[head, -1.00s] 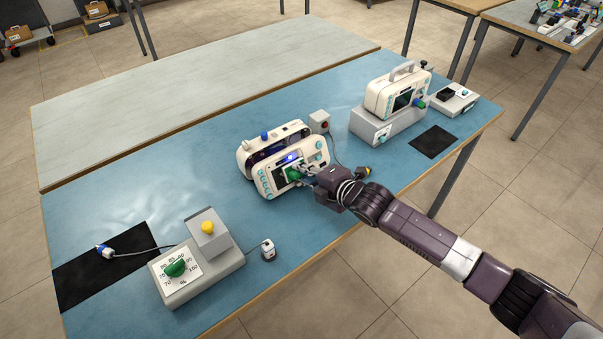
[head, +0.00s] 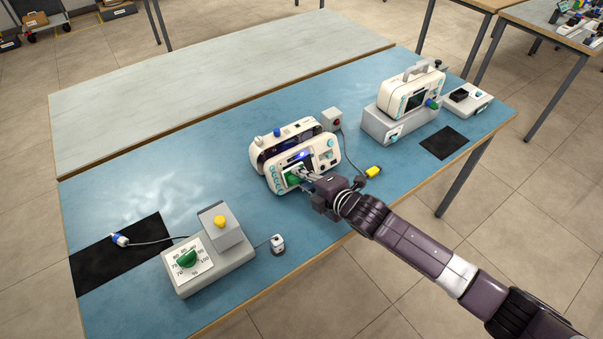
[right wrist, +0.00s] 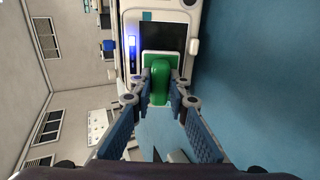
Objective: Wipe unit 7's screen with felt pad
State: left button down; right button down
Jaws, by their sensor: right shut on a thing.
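A white monitor (head: 326,157) with teal buttons and a lit blue lamp stands tilted back at the middle of the blue mat; I cannot read its unit number. Its dark screen (right wrist: 165,38) shows in the right wrist view. My right gripper (head: 303,173) is shut on the green felt pad (head: 292,179) in front of the screen's lower left part. The pad also shows between the fingertips in the right wrist view (right wrist: 160,80). It appears to be at the screen face, but contact is hard to tell. My left gripper is out of view.
Another white unit (head: 285,135) lies close behind the monitor. A dial box (head: 205,262) stands at front left. Another monitor (head: 410,92) sits on a grey base at right.

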jog(key=shift+p+v, duration=1.7)
jog(key=shift+v, duration=0.85)
jog(key=shift+w+d, duration=0.1)
jog(key=p+v, duration=0.2)
jog(key=v, duration=0.1)
jog(key=shift+r, duration=0.1)
